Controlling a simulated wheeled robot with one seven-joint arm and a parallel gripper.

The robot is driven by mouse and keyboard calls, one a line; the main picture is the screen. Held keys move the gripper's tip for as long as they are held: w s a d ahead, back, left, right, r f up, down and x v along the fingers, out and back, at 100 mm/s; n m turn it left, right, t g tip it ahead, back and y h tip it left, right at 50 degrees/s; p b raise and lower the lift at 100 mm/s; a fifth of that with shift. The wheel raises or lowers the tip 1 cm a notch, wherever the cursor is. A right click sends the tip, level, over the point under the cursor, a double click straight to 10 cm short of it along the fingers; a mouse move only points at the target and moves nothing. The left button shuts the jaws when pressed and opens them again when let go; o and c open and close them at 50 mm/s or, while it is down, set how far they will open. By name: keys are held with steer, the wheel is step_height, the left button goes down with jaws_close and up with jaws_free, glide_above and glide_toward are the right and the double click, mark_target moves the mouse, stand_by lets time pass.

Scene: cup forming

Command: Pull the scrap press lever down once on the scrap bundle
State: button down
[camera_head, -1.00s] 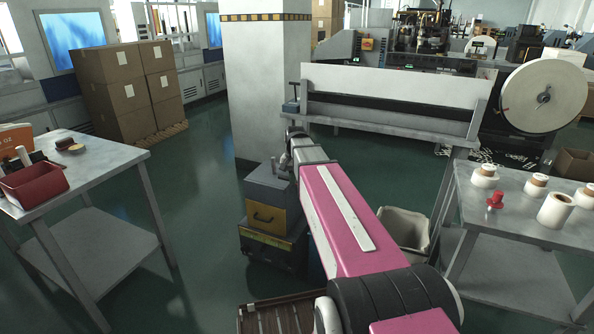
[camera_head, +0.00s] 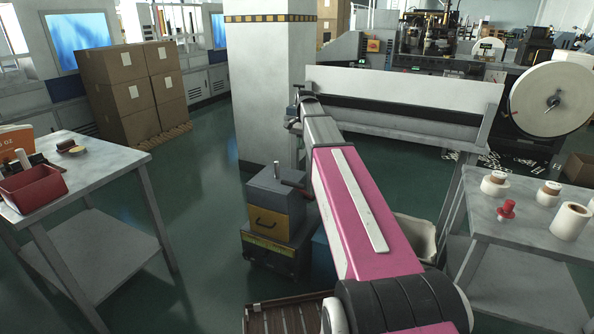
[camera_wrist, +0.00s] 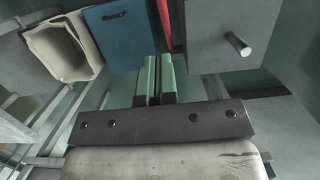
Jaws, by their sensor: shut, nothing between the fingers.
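The scrap press (camera_head: 272,200) is a grey box with a yellow front panel and dark handle, on a dark base left of my arm. A dark red bar, seemingly its lever (camera_head: 298,190), sticks out at its right side, sloping slightly down. In the wrist view the press top (camera_wrist: 215,30) with a round metal peg is at the upper right, and the red lever (camera_wrist: 165,22) runs along its left edge. My gripper (camera_wrist: 158,58) is shut and empty, its green fingers close together, pointing toward the lever but appearing apart from it. The scrap bundle is not visible.
A blue box (camera_wrist: 125,32) and an open pale bin (camera_wrist: 62,48) lie left of the fingers in the wrist view. A long bench (camera_head: 400,115) stands behind my arm. Side tables stand left (camera_head: 100,165) and right (camera_head: 530,220). Green floor between press and left table is clear.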

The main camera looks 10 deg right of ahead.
steer(key=f, duration=0.3)
steer(key=s+a+f, duration=0.1)
steer(key=f, duration=0.2)
steer(key=s+f, duration=0.1)
steer(key=f, duration=0.3)
steer(key=shift+a+f, duration=0.1)
steer(key=shift+a, duration=0.05)
steer(key=shift+s+a+f, duration=0.55)
steer(key=shift+s+a, duration=0.05)
steer(key=shift+s, duration=0.2)
steer(key=shift+s+a+f, duration=0.3)
steer(key=shift+s+f, duration=0.05)
